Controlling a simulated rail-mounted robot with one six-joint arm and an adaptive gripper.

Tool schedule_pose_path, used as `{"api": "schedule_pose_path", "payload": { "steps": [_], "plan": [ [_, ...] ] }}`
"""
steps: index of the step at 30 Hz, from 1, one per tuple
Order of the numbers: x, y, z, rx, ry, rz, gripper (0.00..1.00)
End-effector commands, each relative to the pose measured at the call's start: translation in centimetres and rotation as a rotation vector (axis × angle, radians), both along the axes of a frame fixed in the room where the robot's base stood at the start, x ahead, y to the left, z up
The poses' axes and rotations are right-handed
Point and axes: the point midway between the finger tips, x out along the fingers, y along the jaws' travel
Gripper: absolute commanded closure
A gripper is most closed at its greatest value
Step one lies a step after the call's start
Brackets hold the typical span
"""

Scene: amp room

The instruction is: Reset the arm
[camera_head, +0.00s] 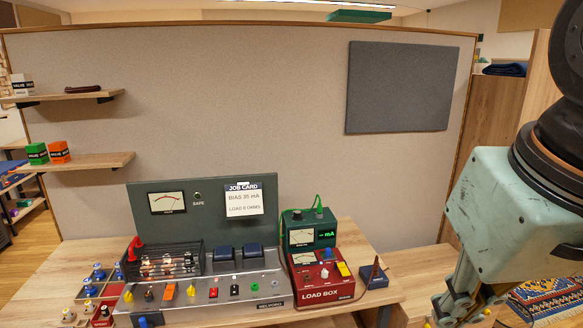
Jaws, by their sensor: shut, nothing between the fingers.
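My arm comes in from the right side of the camera_head view. My gripper (460,303) hangs at its lower end, near the bottom edge of the picture, to the right of the workbench (362,314). It is shut with nothing in it. The tips are partly cut off by the bottom edge. It is apart from everything on the bench.
On the bench stand a grey amplifier (208,291) with knobs and tubes, a red load box (322,283), a green meter (307,230) and a rack of small tubes (94,290). Two wall shelves (85,162) hold boxes at left. A patterned rug (550,297) lies at lower right.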

Motion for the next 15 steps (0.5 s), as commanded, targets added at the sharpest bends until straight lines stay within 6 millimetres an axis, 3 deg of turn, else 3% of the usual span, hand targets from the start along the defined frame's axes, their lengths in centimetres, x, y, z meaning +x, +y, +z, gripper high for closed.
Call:
{"api": "schedule_pose_path", "payload": {
  "steps": [6,15],
  "plan": [
    [-3.0,-0.6,-1.1,-0.002,-0.011,-0.009,1.00],
    [-4.3,-0.8,-1.6,-0.003,-0.015,-0.012,1.00]
  ]
}}
